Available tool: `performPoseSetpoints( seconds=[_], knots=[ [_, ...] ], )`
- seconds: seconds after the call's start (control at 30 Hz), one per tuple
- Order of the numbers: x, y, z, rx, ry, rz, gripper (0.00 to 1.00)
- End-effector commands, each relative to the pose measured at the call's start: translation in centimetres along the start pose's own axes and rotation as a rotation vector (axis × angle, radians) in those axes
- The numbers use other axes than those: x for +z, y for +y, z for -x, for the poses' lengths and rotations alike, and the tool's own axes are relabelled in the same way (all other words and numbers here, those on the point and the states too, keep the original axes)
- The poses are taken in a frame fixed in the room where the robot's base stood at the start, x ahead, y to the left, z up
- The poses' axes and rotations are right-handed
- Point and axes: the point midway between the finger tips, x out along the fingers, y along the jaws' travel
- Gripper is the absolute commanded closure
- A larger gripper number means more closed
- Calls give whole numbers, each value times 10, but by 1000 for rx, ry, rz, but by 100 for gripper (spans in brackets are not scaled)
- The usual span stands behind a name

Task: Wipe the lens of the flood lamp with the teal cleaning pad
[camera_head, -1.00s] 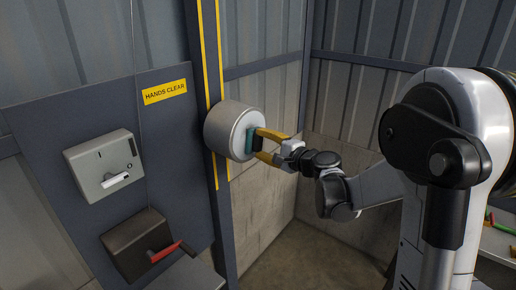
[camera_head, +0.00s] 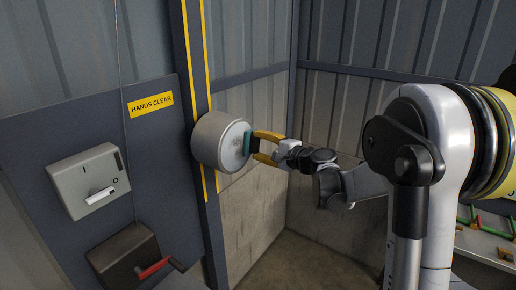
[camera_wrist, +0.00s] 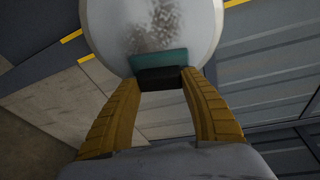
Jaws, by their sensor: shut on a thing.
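The flood lamp (camera_head: 213,139) is a round grey drum on the dark post, with its pale lens facing my gripper. In the wrist view the lens (camera_wrist: 115,28) has a dark, speckled smudge (camera_wrist: 155,22) at its upper middle. The teal cleaning pad (camera_head: 246,141) lies at the lens, and in the wrist view the pad (camera_wrist: 158,61) covers the lens's lower part, below most of the smudge. It seems to touch the lens. My gripper (camera_head: 257,146) has yellow fingers shut on the pad's dark backing (camera_wrist: 160,77).
A grey switch box (camera_head: 86,178) with a white lever and a dark box (camera_head: 120,252) with a red handle (camera_head: 154,267) are on the panel at left. A yellow "HANDS CLEAR" sign (camera_head: 150,103) is above. A shelf with coloured items (camera_head: 485,238) stands at right.

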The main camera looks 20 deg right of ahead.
Motion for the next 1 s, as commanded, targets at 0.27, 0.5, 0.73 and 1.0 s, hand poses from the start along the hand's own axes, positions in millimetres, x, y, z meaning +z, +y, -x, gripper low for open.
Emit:
performPoseSetpoints(
  seconds=[0.27, 0.5, 0.73, 1.0],
  knots=[
    [12, 0, 2, 0, -1, 1, 86],
    [34, 4, 5, 0, -1, 0, 86],
    [42, 5, 7, 1, -1, 0, 86],
    [65, 10, 14, 0, -2, 0, 86]
  ],
)
